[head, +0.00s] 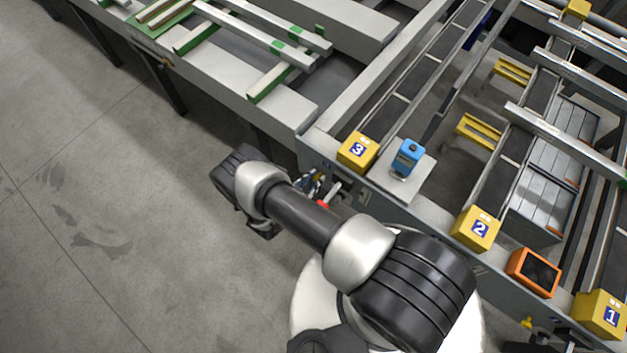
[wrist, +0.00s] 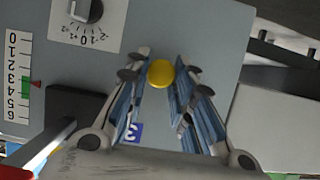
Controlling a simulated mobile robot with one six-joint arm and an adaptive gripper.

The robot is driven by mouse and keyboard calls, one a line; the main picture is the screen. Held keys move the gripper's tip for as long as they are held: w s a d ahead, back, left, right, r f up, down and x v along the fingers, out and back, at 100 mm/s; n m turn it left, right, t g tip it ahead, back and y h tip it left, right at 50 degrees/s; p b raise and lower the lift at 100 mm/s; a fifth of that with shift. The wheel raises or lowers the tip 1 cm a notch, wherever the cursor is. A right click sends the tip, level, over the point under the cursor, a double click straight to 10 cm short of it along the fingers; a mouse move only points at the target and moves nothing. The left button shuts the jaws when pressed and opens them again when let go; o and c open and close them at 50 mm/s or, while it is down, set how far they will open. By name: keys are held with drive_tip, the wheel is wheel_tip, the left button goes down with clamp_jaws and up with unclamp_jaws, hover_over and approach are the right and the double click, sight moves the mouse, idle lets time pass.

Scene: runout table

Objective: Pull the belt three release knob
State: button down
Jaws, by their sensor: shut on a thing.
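The yellow round release knob (wrist: 161,73) shows in the wrist view, on a grey panel (wrist: 215,35). A blue label with a 3 (wrist: 134,132) lies close by, partly behind a finger. My gripper (wrist: 164,78) is shut on the knob, with one finger at either side of it. In the head view my arm covers the knob, and only small parts of my gripper (head: 316,186) show by the frame below the yellow box marked 3 (head: 357,152).
The wrist view shows a dial (wrist: 88,10), a scale (wrist: 17,80) with a red pointer, and a dark block (wrist: 75,112) left of the fingers. In the head view a blue device (head: 407,157) stands beside box 3. Open floor (head: 120,210) lies left.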

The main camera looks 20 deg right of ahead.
drive_tip(key=shift+a, duration=0.1)
drive_tip(key=shift+s+a+b, duration=0.55)
drive_tip(key=shift+a+b, duration=0.1)
drive_tip(key=shift+b, duration=0.05)
drive_tip(key=c, duration=1.3)
unclamp_jaws()
drive_tip(key=shift+c, duration=0.2)
drive_tip(key=v, duration=1.2)
